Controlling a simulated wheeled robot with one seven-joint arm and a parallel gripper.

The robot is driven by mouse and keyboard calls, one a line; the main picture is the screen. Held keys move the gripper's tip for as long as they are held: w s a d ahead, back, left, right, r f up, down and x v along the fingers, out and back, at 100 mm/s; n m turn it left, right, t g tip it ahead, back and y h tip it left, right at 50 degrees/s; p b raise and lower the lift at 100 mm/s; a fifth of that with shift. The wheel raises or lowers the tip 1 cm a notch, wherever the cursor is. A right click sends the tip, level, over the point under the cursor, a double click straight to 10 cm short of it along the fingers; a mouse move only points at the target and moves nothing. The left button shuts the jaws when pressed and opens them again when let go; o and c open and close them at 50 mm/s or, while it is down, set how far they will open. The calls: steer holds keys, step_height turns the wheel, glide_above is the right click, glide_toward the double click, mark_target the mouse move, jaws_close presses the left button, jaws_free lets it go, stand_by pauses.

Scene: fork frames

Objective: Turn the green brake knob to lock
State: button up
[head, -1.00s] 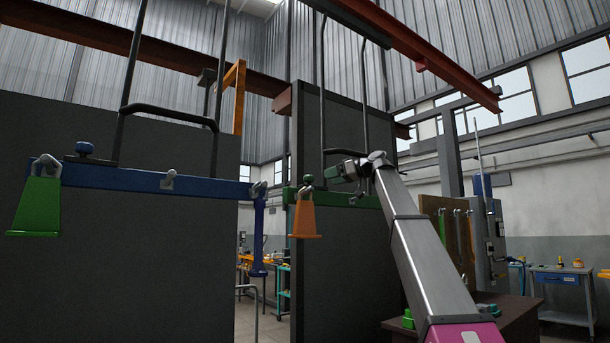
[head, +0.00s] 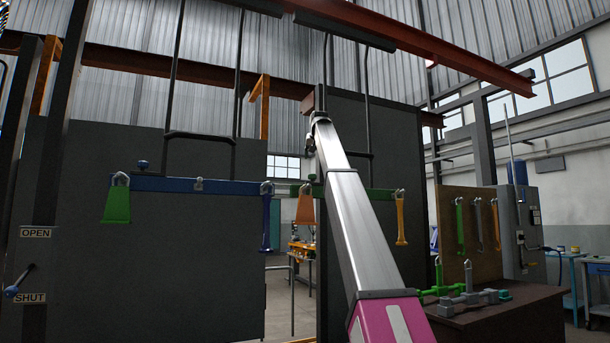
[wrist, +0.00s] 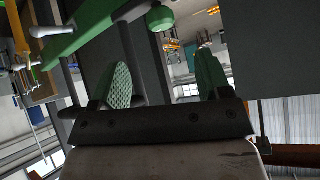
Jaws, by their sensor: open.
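The green brake knob (wrist: 160,17) shows at the top of the wrist view, beside a green bar (wrist: 88,22). My gripper (wrist: 165,62) is open and empty, with its two green-padded fingers apart. The knob is beyond the fingertips, roughly in line with the gap, and not between them. In the head view the green bar (head: 380,193) crosses the right dark panel, partly behind my arm. My arm hides most of my gripper there, and I cannot make out the green knob clearly.
A blue bar (head: 225,185) with a blue knob (head: 142,164) crosses the left panel. A lever (head: 18,283) stands between OPEN and SHUT labels. A dark bench (head: 500,315) stands at right.

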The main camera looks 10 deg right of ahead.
mark_target(312, 177)
steer(key=x, duration=1)
steer(key=shift+w+f, duration=0.1)
steer(key=c, duration=0.9)
